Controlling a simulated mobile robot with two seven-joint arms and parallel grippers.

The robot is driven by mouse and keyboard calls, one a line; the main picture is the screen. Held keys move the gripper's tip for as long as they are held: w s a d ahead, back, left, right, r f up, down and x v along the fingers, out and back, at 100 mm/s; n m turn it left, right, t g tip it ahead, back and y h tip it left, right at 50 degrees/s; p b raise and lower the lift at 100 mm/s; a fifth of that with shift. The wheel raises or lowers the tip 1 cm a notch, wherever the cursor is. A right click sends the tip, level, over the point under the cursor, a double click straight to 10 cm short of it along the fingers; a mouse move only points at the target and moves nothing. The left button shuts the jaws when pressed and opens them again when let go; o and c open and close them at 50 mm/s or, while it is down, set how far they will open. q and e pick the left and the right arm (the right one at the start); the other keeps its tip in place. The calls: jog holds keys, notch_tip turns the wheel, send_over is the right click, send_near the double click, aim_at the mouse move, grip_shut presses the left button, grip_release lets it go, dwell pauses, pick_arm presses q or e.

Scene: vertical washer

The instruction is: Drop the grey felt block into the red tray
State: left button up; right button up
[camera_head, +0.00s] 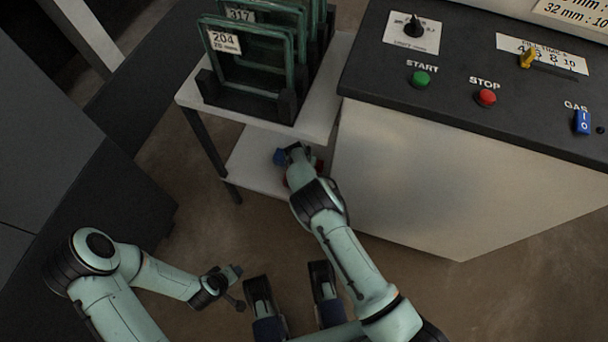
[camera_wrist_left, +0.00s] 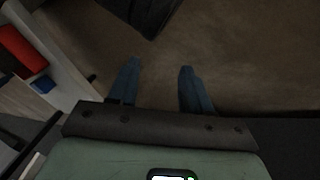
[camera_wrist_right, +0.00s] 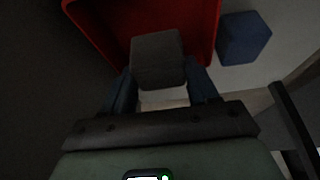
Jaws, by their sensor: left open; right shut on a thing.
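The grey felt block (camera_wrist_right: 157,58) is between the fingers of my right gripper (camera_wrist_right: 160,72) in the right wrist view. The gripper is shut on it. The red tray (camera_wrist_right: 88,22) lies beyond and below the block, open toward the camera. In the head view my right gripper (camera_head: 291,154) reaches over the lower shelf and hides most of the tray. The tray also shows at the left of the left wrist view (camera_wrist_left: 20,50). My left gripper (camera_wrist_left: 160,75) is open and empty over bare floor, away from the shelf.
A blue block (camera_wrist_right: 243,38) sits on the shelf right of the tray. The machine with START and STOP buttons (camera_head: 450,190) stands to the right. Floor around my left gripper is clear.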

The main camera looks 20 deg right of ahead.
jog(key=o, duration=1.1)
jog(key=shift+o, duration=0.2)
pick_arm(q)
jog(key=s+d+r+g+p, duration=0.1)
jog(key=s+d+r+p, duration=0.1)
jog(key=s+r+p, duration=0.1)
jog(key=shift+s+d+h, duration=0.2)
jog(key=shift+s+h, duration=0.2)
jog(key=shift+s, duration=0.4)
pick_arm(e)
jog(key=v, duration=0.7)
jog(key=shift+r, duration=0.35)
jog(key=shift+a, duration=0.1)
